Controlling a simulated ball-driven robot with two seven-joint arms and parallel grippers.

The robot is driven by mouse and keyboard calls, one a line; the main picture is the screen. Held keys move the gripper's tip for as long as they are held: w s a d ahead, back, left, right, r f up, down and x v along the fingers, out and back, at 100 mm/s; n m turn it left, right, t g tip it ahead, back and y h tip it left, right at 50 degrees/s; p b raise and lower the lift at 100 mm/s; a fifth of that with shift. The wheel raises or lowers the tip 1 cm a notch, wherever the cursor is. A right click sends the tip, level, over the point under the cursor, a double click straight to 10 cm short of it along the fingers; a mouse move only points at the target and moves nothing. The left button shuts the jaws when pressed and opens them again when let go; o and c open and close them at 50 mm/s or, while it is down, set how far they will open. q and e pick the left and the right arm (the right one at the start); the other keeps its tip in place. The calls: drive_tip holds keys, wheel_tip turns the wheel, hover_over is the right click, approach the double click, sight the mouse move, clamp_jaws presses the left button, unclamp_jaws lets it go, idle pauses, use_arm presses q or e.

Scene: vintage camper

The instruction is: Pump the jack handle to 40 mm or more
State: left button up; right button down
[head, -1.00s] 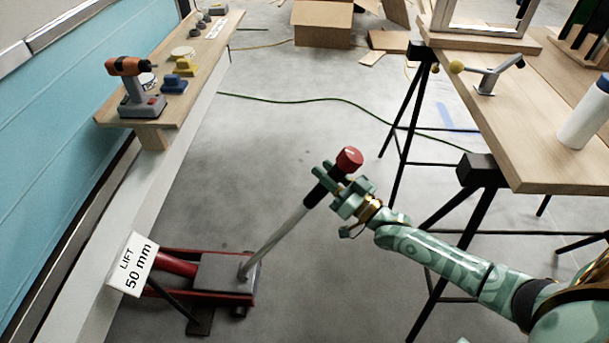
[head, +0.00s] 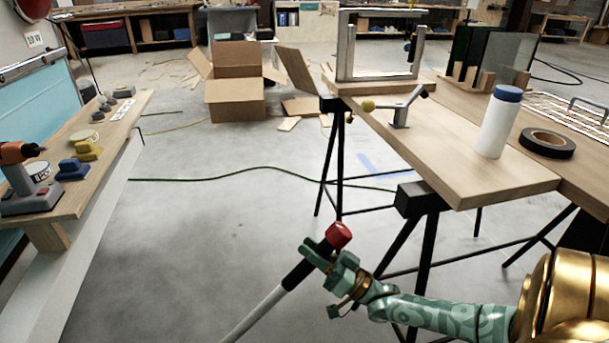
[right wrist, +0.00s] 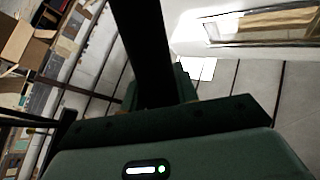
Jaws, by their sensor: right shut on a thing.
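The jack handle is a grey metal bar (head: 258,312) with a black grip and a red knob (head: 339,235) at its top end. It leans up to the right from the bottom edge of the head view. My right gripper (head: 318,255) is shut on the black grip just below the red knob. In the right wrist view a dark bar, the handle's grip (right wrist: 143,45), runs up from the dark jaws. The jack's body and its lift sign are outside the head view now. My left gripper is not in view.
A shelf (head: 60,205) with a drill (head: 25,180) is at left. Open floor lies between; a cardboard box (head: 235,85) stands behind.

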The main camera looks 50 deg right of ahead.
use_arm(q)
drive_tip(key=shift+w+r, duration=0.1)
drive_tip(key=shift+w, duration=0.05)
use_arm(e)
drive_tip(key=shift+s+f+h, duration=0.25)
drive_tip(key=shift+f+h, duration=0.05)
drive_tip(key=shift+f, duration=0.3)
drive_tip(key=c, duration=1.2)
unclamp_jaws()
drive_tip(key=shift+d, duration=0.15)
drive_tip(key=shift+o, duration=0.7)
drive_tip(key=shift+s+d, duration=0.1)
drive_tip(key=shift+d, duration=0.15)
drive_tip(key=shift+r, duration=0.15)
drive_tip(key=shift+s, duration=0.25)
use_arm(q)
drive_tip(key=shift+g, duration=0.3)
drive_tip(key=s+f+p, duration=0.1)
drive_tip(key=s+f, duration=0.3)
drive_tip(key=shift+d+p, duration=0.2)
drive_tip(key=shift+p, duration=0.15)
use_arm(e)
drive_tip(key=v, duration=1.6)
